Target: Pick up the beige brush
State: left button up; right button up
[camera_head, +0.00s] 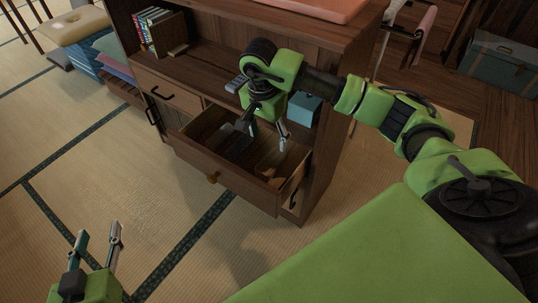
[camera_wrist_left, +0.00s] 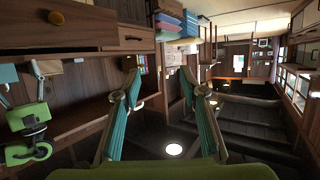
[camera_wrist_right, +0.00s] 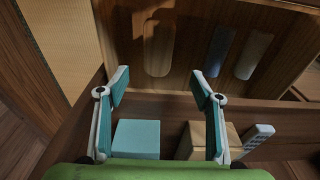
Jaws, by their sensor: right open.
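The beige brush (camera_wrist_right: 160,48) lies in the open drawer (camera_head: 238,188), towards the left of the drawer's contents in the right wrist view. In the head view it is hard to make out. My right gripper (camera_head: 264,133) is over the drawer, open and empty. In the right wrist view its fingertips (camera_wrist_right: 160,80) are spread, with the beige brush beyond them and apart from them. My left gripper (camera_head: 99,233) is open and empty above the tatami at the lower left. It also shows open in the left wrist view (camera_wrist_left: 160,73).
On the shelf above are a teal box (camera_wrist_right: 136,138), a beige box (camera_wrist_right: 190,142) and a remote (camera_wrist_right: 258,135). Books (camera_head: 160,30) stand at the cabinet's left. The tatami (camera_head: 120,190) in front is clear.

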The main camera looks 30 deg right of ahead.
aim_at(272, 159)
jog(key=f, duration=0.2)
jog(key=f+b, duration=0.1)
jog(key=f, duration=0.4)
jog(key=shift+w+d+f+b, duration=0.1)
jog(key=shift+d+b, duration=0.25)
jog(key=f, duration=0.1)
jog(key=f+b, duration=0.1)
jog(key=f, duration=0.3)
jog(key=shift+d+b, duration=0.35)
jog(key=shift+b, duration=0.05)
pick_arm(q)
notch_tip(272, 159, up, 18)
jog(key=d+t+h, duration=0.2)
jog(key=t+h, duration=0.1)
jog(key=t, duration=0.6)
jog(key=shift+s+d+r+t, duration=0.15)
jog(key=shift+s+t, duration=0.25)
jog(key=shift+s, duration=0.05)
pick_arm(e)
jog(key=shift+r, duration=0.1)
jog(key=c, duration=1.2)
